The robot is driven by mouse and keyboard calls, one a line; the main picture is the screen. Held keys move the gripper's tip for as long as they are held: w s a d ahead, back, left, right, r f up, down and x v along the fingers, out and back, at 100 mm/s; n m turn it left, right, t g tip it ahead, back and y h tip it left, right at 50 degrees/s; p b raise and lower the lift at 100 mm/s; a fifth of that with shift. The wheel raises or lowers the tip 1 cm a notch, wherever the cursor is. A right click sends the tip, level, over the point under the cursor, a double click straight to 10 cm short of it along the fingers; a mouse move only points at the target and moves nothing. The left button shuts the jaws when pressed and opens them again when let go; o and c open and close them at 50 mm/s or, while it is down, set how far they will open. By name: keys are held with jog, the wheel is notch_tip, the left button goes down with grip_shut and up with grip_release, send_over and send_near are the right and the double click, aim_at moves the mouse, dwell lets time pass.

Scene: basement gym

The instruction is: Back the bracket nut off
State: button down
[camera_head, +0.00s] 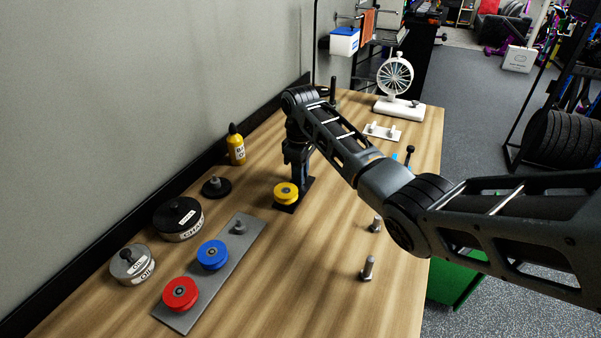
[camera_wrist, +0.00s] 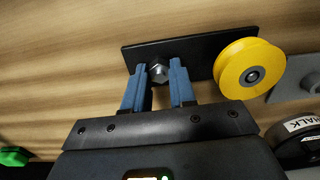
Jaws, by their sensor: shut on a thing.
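The bracket is a black plate (camera_wrist: 205,50) lying on the wooden table, with a yellow pulley wheel (camera_wrist: 248,74) at its right end in the wrist view. The bracket nut (camera_wrist: 158,73) is a silver hex head near the other end of the plate. My gripper (camera_wrist: 157,69) has its two blue fingers shut on the nut, one on each side. In the head view the yellow wheel (camera_head: 286,191) stands just in front of my gripper (camera_head: 302,182), and the nut is hidden behind my gripper.
A grey plate (camera_head: 222,262) carries red (camera_head: 180,293) and blue (camera_head: 212,254) wheels. Tins (camera_head: 178,219), a black-based knob (camera_head: 216,186) and a yellow bottle (camera_head: 236,148) stand near the wall. Bolts (camera_head: 368,268) stand at right. A white fan (camera_head: 395,78) is at the back.

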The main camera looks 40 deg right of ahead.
jog(key=c, duration=0.9)
grip_release()
jog(key=shift+r+b, duration=0.5)
jog(key=shift+r, duration=3.4)
